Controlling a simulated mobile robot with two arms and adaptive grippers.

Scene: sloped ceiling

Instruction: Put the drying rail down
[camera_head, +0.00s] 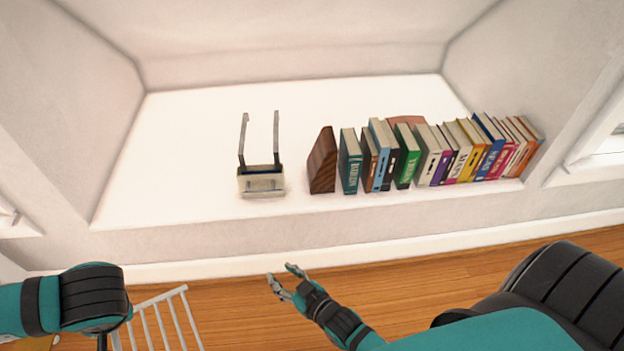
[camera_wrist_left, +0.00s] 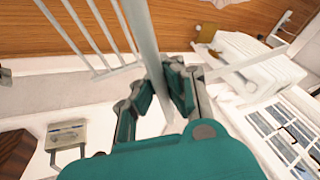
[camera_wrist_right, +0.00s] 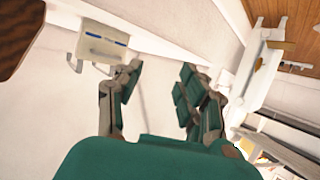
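The drying rail (camera_head: 165,318) is a white frame with thin parallel bars, low at the left of the head view, in front of the shelf. In the left wrist view its bars (camera_wrist_left: 92,25) slant across the top. My left gripper (camera_wrist_left: 162,88) has a thick white bar of the rail between its fingers and appears closed around it. In the head view my left wrist hides those fingers. My right gripper (camera_head: 283,279) is open and empty over the wooden floor, in front of the shelf edge; it also shows open in the right wrist view (camera_wrist_right: 158,82).
A white shelf (camera_head: 200,130) in the alcove bears a row of books (camera_head: 460,150), a wooden bookend (camera_head: 322,162) and a pale box-like device with two grey prongs (camera_head: 261,183). The shelf's left part is bare. Wooden floor (camera_head: 235,315) lies before it.

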